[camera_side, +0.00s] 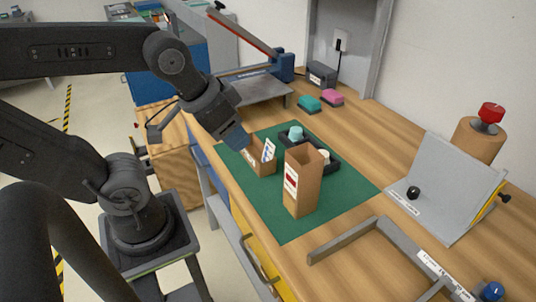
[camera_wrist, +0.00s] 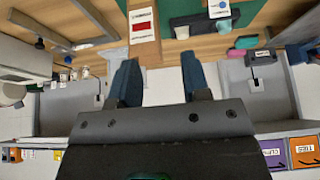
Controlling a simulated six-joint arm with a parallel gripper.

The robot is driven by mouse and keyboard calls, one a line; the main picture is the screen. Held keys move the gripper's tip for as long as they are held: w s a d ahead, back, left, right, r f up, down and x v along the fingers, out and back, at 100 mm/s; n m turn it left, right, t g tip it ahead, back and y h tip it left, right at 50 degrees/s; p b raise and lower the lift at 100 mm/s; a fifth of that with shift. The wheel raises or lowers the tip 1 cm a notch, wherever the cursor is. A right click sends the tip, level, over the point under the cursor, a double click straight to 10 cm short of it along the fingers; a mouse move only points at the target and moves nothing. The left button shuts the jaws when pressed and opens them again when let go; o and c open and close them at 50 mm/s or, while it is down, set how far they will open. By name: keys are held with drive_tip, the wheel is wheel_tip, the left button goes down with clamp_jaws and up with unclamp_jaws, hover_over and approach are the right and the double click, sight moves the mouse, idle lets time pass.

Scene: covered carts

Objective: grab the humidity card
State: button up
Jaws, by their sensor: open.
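A white card with blue marks (camera_side: 268,150), which looks like the humidity card, stands upright in a small open cardboard box (camera_side: 264,168) on the green mat (camera_side: 290,228). A white card with blue marks also shows at the top edge of the wrist view (camera_wrist: 219,8), partly cut off. My gripper (camera_side: 240,142) is just left of and above the small box in the side view, apart from the card. In the wrist view my gripper (camera_wrist: 160,78) has its two blue fingers spread with nothing between them.
A tall cardboard box (camera_side: 304,190) with a red and white label stands close beside the small box. A black tray (camera_side: 322,163) with a teal item (camera_side: 295,132) is behind. A grey slanted panel (camera_side: 440,190) and a metal frame (camera_side: 345,240) stand right.

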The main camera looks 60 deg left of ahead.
drive_tip(key=shift+c, duration=0.8)
